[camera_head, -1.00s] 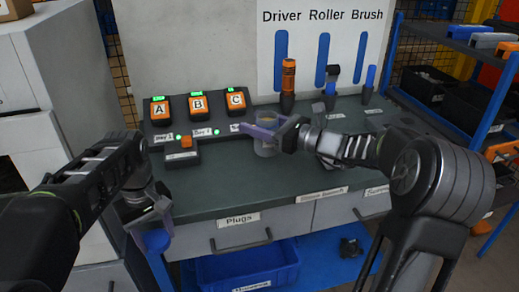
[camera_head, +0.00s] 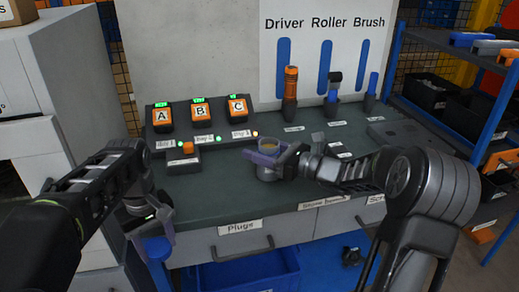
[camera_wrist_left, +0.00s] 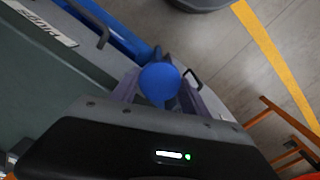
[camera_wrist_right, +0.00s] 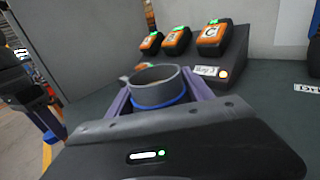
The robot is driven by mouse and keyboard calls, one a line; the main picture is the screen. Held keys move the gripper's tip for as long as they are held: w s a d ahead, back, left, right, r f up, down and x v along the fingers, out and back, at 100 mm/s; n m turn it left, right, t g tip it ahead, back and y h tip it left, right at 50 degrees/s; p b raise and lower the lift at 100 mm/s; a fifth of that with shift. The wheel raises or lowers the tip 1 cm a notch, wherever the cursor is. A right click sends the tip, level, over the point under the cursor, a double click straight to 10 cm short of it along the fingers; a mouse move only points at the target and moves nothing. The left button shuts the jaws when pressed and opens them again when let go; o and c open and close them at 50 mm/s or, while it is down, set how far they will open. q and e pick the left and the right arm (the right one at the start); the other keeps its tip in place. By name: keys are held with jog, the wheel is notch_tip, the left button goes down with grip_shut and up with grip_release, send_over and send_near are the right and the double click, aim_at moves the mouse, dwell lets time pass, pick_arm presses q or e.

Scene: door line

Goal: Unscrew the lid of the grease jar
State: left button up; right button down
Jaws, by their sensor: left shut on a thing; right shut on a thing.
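The grease jar (camera_head: 268,171) is a clear grey cup near the front of the bench. In the right wrist view the jar (camera_wrist_right: 155,90) is open at the top, with a blue ring below its rim and brownish contents. My right gripper (camera_head: 266,160) is shut around its side. Whether the jar touches the bench is unclear. My left gripper (camera_head: 153,230) hangs in front of the bench's left end, shut on a round blue piece (camera_wrist_left: 160,82) that looks like the lid. This piece also shows in the head view (camera_head: 157,248).
Orange-and-black units A (camera_head: 163,117), B (camera_head: 200,112) and C (camera_head: 238,107) stand at the back left of the bench. An orange-handled driver (camera_head: 290,88) stands in a holder. A blue bin (camera_head: 245,272) sits below the drawers.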

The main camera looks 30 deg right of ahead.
jog(key=shift+f, duration=0.15)
jog(key=shift+c, duration=2.1)
grip_release()
jog(key=shift+r, duration=0.2)
jog(key=b+v, duration=0.1)
jog(key=v, duration=1.1)
